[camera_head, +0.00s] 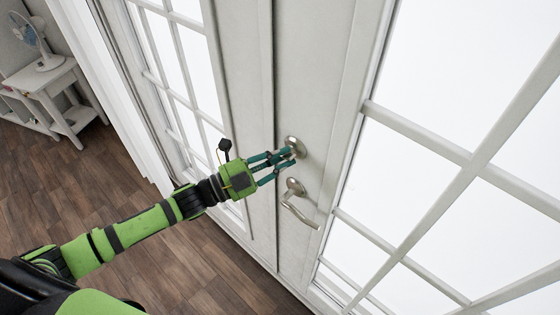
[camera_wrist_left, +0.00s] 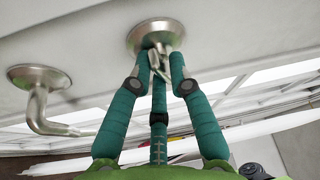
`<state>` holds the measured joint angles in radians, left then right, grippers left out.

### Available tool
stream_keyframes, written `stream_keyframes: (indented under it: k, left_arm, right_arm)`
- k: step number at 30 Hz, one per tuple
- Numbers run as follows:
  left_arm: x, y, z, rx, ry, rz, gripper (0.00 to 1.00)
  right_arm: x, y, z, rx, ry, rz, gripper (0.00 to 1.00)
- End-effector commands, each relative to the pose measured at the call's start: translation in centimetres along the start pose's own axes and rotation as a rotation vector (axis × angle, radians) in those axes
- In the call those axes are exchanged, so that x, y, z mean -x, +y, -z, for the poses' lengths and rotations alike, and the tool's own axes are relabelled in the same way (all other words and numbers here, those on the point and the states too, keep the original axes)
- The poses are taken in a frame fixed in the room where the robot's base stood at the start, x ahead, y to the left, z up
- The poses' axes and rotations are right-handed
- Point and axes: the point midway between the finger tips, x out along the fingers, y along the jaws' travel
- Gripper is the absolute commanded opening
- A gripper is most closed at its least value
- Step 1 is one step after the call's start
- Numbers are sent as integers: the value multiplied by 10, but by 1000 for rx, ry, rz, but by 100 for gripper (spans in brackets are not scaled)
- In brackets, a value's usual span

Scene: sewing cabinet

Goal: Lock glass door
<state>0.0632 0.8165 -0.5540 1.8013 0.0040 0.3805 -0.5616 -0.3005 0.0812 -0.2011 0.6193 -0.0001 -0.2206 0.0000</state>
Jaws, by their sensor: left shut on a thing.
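The white glass door (camera_head: 340,150) fills the middle and right of the head view, with large panes. A round metal lock (camera_head: 296,146) sits on its frame above a curved lever handle (camera_head: 300,207). My left gripper (camera_head: 289,158) is at the lock, its teal fingers closed around the lock's small turn piece. In the left wrist view the round lock plate (camera_wrist_left: 156,34) is just beyond the fingertips (camera_wrist_left: 158,60), which partly hide the turn piece. The lever handle (camera_wrist_left: 40,98) is to the left there, apart from the fingers. My right gripper is not in view.
A second paned door (camera_head: 180,60) stands to the left, its edge beside the lock. A small white table (camera_head: 50,78) with a fan (camera_head: 40,45) is at the far left. The wooden floor (camera_head: 110,185) between is clear.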

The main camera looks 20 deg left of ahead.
Motion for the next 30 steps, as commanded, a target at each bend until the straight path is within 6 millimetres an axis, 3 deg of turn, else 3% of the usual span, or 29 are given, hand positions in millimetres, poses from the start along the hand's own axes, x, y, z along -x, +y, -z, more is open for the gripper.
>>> stream_keyframes:
  k: [12,30]
  left_arm:
    - [0,7,2,374,-2,152,0]
    - [-2,5,6,874,-3,362,0]
  right_arm:
    - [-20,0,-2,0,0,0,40]
    - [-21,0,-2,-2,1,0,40]
